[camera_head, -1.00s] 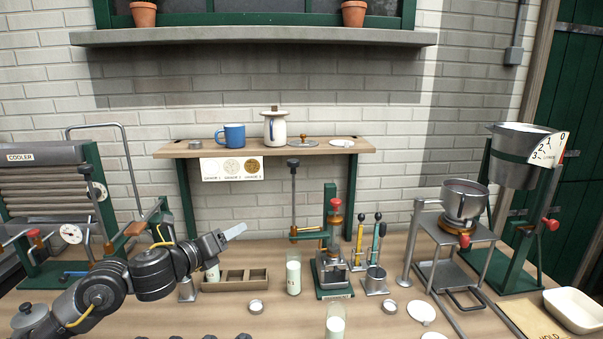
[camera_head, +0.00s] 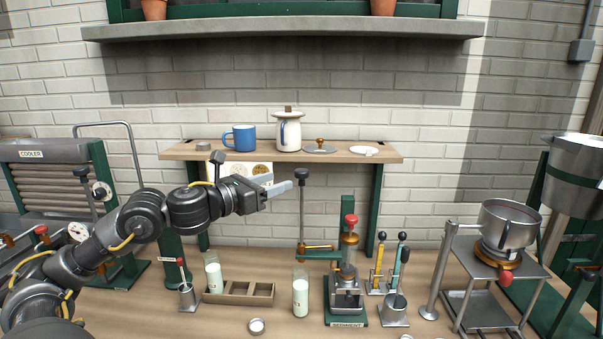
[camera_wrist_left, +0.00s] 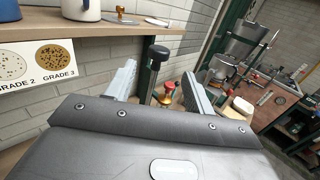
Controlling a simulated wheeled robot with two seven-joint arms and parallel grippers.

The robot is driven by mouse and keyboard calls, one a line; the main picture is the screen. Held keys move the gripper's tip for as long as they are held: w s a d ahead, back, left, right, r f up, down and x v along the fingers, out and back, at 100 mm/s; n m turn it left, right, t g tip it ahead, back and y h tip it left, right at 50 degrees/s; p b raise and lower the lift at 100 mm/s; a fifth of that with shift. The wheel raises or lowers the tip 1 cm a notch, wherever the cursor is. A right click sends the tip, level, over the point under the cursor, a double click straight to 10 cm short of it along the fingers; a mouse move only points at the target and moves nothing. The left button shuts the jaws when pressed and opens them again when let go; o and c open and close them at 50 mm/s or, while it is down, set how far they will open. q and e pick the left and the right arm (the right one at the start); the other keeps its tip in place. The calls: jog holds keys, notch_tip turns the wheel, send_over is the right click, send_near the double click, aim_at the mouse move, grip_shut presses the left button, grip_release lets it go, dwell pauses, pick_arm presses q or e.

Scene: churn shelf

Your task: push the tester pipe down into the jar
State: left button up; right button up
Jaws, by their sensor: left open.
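The tester pipe (camera_head: 303,205) is a thin upright dark rod with a black knob on top. It is carried by a brass-coloured arm beside the green sediment stand (camera_head: 347,210). Below it stands the glass jar (camera_head: 300,297) with white milk inside; the pipe's lower end appears above the jar's mouth. My left gripper (camera_head: 287,181) is open and empty, just left of the pipe near knob height. In the left wrist view the black knob (camera_wrist_left: 157,52) shows between the open fingers (camera_wrist_left: 160,88); whether it lies within their reach is unclear. My right gripper is not in view.
A wooden shelf (camera_head: 180,152) with a blue mug (camera_head: 240,138) and white pitcher (camera_head: 288,133) is behind the gripper. A divided tray (camera_head: 238,293) with another milk bottle stands left of the jar. A metal pot (camera_head: 508,225) is at right.

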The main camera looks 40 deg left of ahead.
aim_at(296, 173)
pick_arm(q)
jog(key=w, duration=0.2)
jog(key=w+p, duration=0.1)
jog(key=shift+w+d, duration=0.25)
jog(key=shift+w, duration=0.1)
jog(key=shift+w+a, duration=0.1)
jog(key=shift+w, duration=0.2)
jog(key=shift+w+r+p, duration=0.15)
jog(key=shift+p, duration=0.35)
jog(key=shift+w+p, duration=0.3)
jog(key=shift+w+d+p, duration=0.25)
jog(key=shift+w+p, duration=0.5)
jog(key=shift+w, duration=0.2)
jog(key=shift+w+p, duration=0.3)
jog(key=shift+w, duration=0.05)
jog(key=shift+w+d+f+p, duration=0.1)
jog(key=shift+w+f+p, duration=0.1)
jog(key=shift+w, duration=0.2)
jog(key=shift+w+d+f+p, duration=0.1)
jog(key=shift+w+p, duration=0.05)
jog(key=shift+w, duration=0.25)
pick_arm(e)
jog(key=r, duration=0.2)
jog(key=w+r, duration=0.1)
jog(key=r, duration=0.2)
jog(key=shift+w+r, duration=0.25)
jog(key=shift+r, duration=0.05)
